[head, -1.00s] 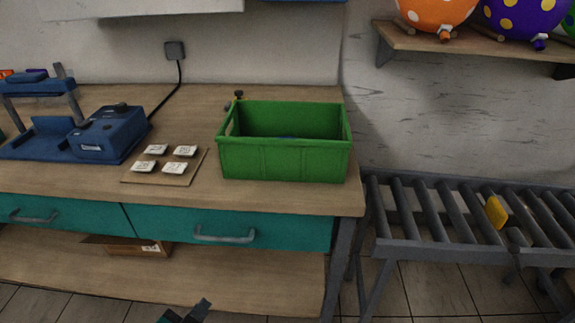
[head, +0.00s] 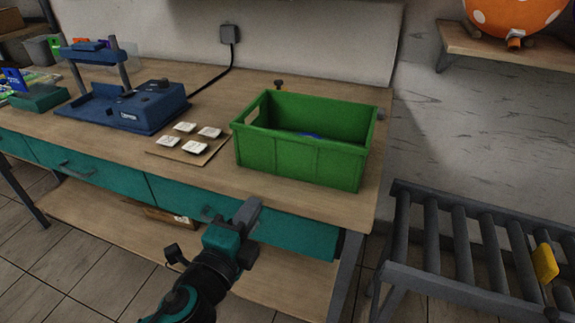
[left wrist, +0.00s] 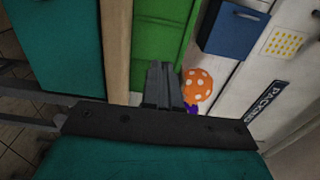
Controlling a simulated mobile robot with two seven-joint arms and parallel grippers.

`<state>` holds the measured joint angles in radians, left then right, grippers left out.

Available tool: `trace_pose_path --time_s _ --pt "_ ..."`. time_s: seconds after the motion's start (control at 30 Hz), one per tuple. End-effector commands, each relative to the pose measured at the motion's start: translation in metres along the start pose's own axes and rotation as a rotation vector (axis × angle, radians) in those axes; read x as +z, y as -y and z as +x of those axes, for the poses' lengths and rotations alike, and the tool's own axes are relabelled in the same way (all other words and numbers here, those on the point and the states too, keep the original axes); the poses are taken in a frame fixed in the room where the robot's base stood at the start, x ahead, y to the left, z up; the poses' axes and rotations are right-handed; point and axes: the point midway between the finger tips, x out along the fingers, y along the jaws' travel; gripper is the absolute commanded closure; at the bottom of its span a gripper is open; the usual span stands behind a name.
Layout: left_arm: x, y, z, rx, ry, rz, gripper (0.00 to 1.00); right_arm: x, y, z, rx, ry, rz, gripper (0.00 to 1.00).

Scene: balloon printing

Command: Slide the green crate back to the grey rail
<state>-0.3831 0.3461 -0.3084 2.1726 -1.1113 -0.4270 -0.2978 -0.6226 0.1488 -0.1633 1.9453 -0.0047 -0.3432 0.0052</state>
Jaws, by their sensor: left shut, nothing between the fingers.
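The green crate (head: 300,162) stands upright on the wooden workbench (head: 215,180), near its right end. Something blue lies inside it, mostly hidden by the front wall. My left gripper (head: 247,213) is shut and empty, in front of the bench's front edge and to the lower left of the crate, apart from it in the head view. In the left wrist view the shut fingers (left wrist: 163,78) point towards the green crate wall (left wrist: 150,35). I cannot clearly make out the grey rail; the bench behind the crate is largely hidden. My right gripper is not in view.
A card with several white tiles (head: 195,147) lies just left of the crate. A blue machine (head: 125,107) stands further left. A dark knob (head: 279,85) shows behind the crate. A roller conveyor (head: 470,240) stands right of the bench. Teal drawers (head: 90,170) run below the benchtop.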

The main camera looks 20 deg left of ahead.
Motion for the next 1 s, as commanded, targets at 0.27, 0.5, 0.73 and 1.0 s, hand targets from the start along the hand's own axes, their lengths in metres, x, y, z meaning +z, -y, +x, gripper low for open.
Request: trace_pose_path --time_s 0.27,0.5,0.73,1.0 --pt "0.0 0.003 0.034 -0.003 0.001 0.002 1.0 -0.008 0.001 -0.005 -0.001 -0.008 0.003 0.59" --pt "0.0 0.003 0.077 -0.002 0.001 0.001 1.0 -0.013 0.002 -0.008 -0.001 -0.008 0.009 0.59" --pt "0.0 0.002 0.115 -0.002 0.0 -0.001 1.0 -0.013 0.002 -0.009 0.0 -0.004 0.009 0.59" --pt "0.0 0.0 0.137 0.001 0.0 -0.002 1.0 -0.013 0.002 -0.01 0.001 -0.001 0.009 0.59"
